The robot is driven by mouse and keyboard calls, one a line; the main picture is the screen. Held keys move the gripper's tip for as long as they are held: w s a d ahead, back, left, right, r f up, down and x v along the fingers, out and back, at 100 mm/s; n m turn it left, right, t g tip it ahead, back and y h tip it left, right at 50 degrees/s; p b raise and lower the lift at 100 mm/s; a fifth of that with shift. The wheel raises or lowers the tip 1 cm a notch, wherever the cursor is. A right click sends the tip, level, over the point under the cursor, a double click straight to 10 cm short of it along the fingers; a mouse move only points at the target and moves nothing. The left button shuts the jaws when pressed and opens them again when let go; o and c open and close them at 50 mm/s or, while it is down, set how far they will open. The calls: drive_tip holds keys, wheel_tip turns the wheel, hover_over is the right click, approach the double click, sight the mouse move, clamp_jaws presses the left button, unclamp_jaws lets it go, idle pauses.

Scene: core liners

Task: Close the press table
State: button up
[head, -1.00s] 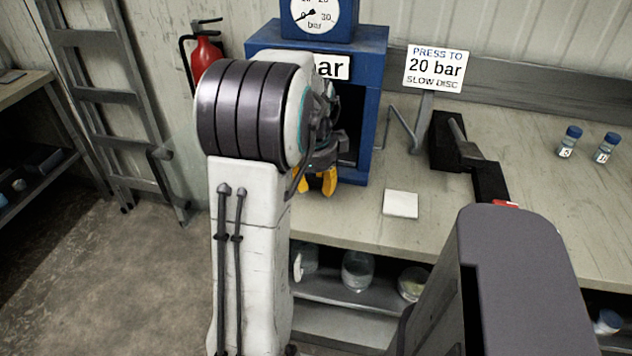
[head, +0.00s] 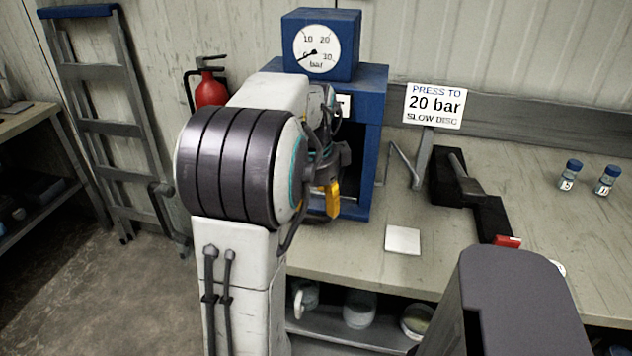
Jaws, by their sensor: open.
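The blue press (head: 375,110) stands on the bench against the wall, with a round bar gauge (head: 318,48) on top. The gauge needle points near the low end of its dial. The press has a dark opening at its front; my arm covers most of it, and the press table cannot be made out. My gripper (head: 333,198) is at the front of the press, in front of the opening. One yellow fingertip shows clearly; the rest is hidden behind my arm. It is open, and I see nothing held. I cannot tell whether it touches the press.
A sign (head: 434,106) reading "PRESS TO 20 bar SLOW DISC" stands right of the press. A white square plate (head: 402,240), a black device (head: 465,190) and two small blue-capped vials (head: 570,175) are on the bench. Jars (head: 359,308) sit on the shelf below. A fire extinguisher (head: 210,90) hangs left.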

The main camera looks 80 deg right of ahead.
drive_tip(key=shift+a+r, duration=0.2)
drive_tip(key=shift+r, duration=0.75)
drive_tip(key=shift+a+r, duration=0.15)
drive_tip(key=shift+r, duration=0.75)
drive_tip(key=shift+a+r, duration=0.2)
drive_tip(key=shift+r, duration=0.75)
